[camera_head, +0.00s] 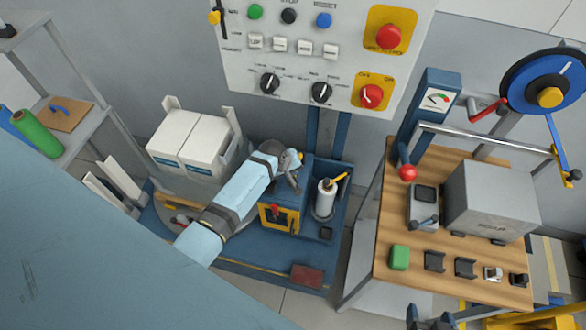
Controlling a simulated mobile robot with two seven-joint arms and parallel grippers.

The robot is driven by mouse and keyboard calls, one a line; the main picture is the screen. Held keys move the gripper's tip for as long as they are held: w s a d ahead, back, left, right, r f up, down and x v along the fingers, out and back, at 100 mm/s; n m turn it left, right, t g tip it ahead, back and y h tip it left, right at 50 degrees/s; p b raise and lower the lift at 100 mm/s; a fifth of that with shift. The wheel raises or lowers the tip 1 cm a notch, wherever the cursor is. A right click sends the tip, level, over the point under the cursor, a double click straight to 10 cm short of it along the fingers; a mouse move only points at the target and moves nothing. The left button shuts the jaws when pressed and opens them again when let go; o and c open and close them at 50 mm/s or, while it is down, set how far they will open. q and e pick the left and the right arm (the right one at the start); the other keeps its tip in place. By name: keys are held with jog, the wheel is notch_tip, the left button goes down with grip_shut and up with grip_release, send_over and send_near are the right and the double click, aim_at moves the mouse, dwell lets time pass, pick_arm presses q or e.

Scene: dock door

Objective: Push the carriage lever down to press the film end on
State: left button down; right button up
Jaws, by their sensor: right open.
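The carriage (274,217) is a blue box with a yellow-framed front on a low blue machine base, at the middle of the head view. A small red-knobbed lever (275,210) shows at its front. A white film roll (325,197) stands upright to its right, with a yellow-and-black handle (338,180) above it. My light blue arm reaches in from the lower left. The film end cannot be made out.
White boxes (193,140) stand on the machine left of my forearm. A control panel (318,45) hangs above. A wooden bench (385,245) at right carries a grey box (490,203) and small parts. A large blue-grey surface fills the lower left.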

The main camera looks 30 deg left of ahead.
pick_arm(q)
jog(key=shift+s+f, duration=0.15)
jog(key=shift+f, duration=0.05)
dwell(0.7)
jog(key=shift+w+a+r, duration=0.1)
jog(key=shift+w+r, duration=0.2)
jog(key=shift+r, duration=0.45)
jog(key=shift+w+a+r, duration=0.1)
jog(key=shift+w+r, duration=0.25)
jog(key=shift+r, duration=0.4)
jog(key=shift+w+a+r, duration=0.1)
jog(key=shift+w+r, duration=0.2)
jog(key=shift+r, duration=0.45)
jog(key=shift+w+a+r, duration=0.1)
jog(key=shift+w+r, duration=0.25)
jog(key=shift+r, duration=0.4)
jog(key=shift+w+a+r, duration=0.1)
jog(key=shift+w+r, duration=0.2)
jog(key=shift+r, duration=0.5)
jog(key=shift+w+r, duration=0.35)
jog(key=shift+r, duration=0.4)
